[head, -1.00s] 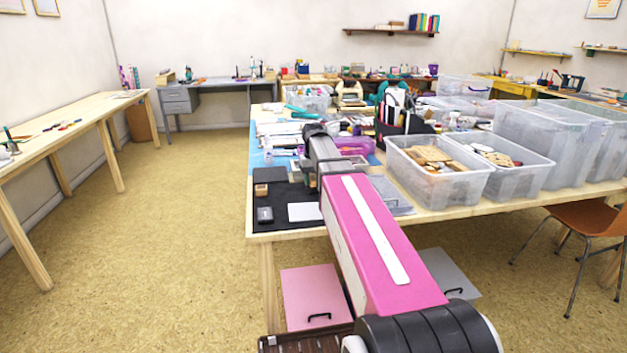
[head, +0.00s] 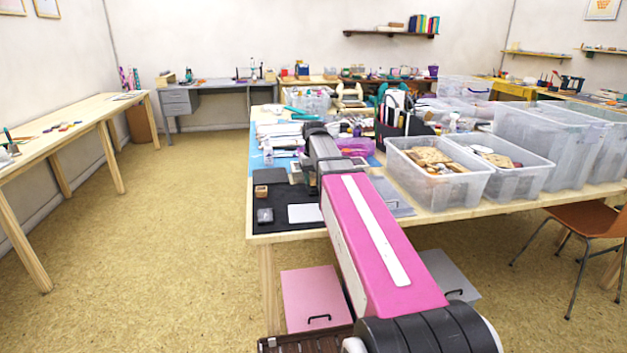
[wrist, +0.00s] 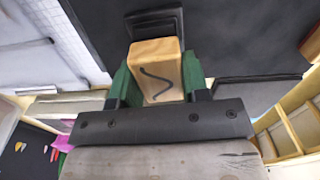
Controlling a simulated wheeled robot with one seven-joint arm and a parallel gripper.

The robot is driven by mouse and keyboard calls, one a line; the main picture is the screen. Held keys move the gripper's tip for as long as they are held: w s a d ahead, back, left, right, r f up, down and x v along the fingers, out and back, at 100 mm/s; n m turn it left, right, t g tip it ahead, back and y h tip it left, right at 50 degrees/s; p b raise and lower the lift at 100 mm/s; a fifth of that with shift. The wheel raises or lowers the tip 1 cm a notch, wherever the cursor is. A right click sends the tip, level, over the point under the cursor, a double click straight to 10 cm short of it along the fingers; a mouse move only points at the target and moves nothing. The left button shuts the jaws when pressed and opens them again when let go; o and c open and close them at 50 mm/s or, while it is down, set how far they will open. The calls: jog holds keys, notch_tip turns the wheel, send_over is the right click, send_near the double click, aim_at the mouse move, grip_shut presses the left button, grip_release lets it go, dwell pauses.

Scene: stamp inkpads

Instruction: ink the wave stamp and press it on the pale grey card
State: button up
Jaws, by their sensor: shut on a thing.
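The wave stamp (wrist: 157,75) is a pale wooden block with a dark wavy line on the side facing the wrist camera. My gripper (wrist: 155,85) is shut on it, a green finger on each side. A dark, raised pad-like piece (wrist: 153,20) shows right beyond the stamp; I cannot tell whether they touch. In the head view, my gripper (head: 311,182) is over the black mat (head: 285,190), its fingers and the stamp too small to make out. A pale card (head: 303,213) lies flat on the mat's near part.
A small brown wooden block (head: 262,190) stands at the mat's left edge. Clear plastic bins (head: 440,190) holding wooden pieces stand to the right of my arm. Tools and a black-and-white bag (head: 398,120) crowd the table behind. The table's near edge is close to the card.

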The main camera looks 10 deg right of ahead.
aim_at(313, 176)
jog(key=shift+r, duration=2.75)
